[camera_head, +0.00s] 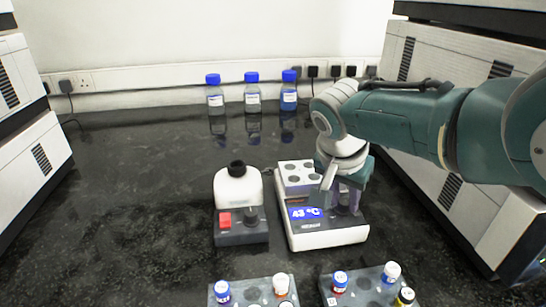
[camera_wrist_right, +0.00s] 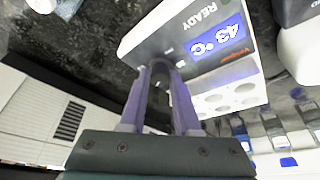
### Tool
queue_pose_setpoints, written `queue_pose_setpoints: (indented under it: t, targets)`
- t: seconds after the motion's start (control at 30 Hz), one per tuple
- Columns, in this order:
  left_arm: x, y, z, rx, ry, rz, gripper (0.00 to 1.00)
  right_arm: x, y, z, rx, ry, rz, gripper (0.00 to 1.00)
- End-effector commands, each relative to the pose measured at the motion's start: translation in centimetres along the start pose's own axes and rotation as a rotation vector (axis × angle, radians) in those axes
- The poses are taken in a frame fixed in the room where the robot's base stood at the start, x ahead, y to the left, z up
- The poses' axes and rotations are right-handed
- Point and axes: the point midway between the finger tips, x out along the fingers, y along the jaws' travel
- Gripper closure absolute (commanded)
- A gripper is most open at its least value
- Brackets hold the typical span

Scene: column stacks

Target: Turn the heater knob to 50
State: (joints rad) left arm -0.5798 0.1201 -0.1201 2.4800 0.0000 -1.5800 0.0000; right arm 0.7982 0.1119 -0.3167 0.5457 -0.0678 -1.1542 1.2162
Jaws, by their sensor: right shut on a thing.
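The heater (camera_head: 330,238) is a white block with a dark front panel, standing on the black bench. Its blue display (camera_head: 305,213) reads 43 °C. The display also shows upside down in the wrist view (camera_wrist_right: 216,40), near the word READY. My right gripper (camera_head: 343,205) points down at the right side of the heater's front panel. In the wrist view its two purple fingers (camera_wrist_right: 160,68) are shut around the heater knob, which is mostly hidden between the fingertips. My left gripper is in neither view.
A white-topped device (camera_head: 238,188) with a red switch stands close left of the heater. Racks with capped vials (camera_head: 250,292) (camera_head: 350,288) lie in front. Blue-capped bottles (camera_head: 252,95) stand at the back wall. Large white instruments flank the bench; its left middle is clear.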

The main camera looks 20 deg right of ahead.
Motion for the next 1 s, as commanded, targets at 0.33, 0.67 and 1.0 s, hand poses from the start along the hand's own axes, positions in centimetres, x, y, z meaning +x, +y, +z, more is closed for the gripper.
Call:
queue_pose_setpoints:
  t: [0.33, 0.67, 1.0]
  targets:
    - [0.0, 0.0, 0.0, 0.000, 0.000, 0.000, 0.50, 0.0, 0.0, 0.0, 0.000, 0.000, 0.000, 0.39]
    - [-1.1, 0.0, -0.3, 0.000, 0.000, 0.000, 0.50, -1.1, 0.0, -0.1, -0.001, -0.001, 0.000, 0.39]
    - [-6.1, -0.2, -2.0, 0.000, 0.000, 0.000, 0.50, -7.5, 0.0, -0.2, 0.000, -0.001, -0.003, 0.39]
